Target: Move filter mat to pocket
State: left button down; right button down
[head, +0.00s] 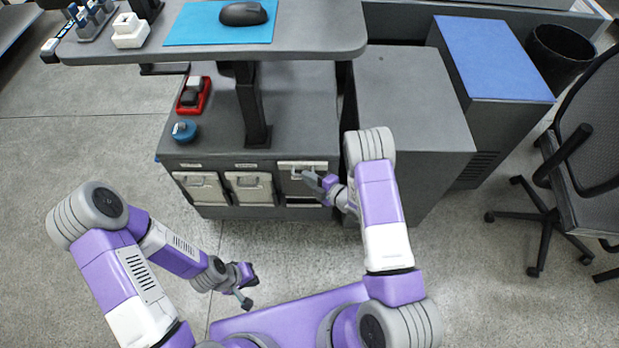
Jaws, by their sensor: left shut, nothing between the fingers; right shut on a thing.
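My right gripper (313,181) is at the right-hand front bay (303,167) of the low grey cabinet. It is shut on a small grey piece, which I take to be the filter mat; the fingers hide most of it, so its outline is unclear. This bay shows pale strips above and below a dark middle. The two bays to its left carry pale covers, a left cover (203,188) and a middle cover (250,189). My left gripper (243,297) is shut and empty, low over the floor in front of the cabinet. I cannot make out which opening is the pocket.
A red tray (193,96) and a blue round item (184,131) sit on the cabinet top (215,135). Above is a grey desktop with a blue mat (195,32) and black mouse (243,14). A chair (590,150) stands right. The floor (90,150) at left is clear.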

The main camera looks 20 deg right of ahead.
jog(key=shift+f, duration=0.8)
jog(key=shift+f, duration=1.55)
jog(key=shift+f, duration=1.15)
jog(key=c, duration=1.1)
grip_release()
jog(key=shift+s, duration=0.1)
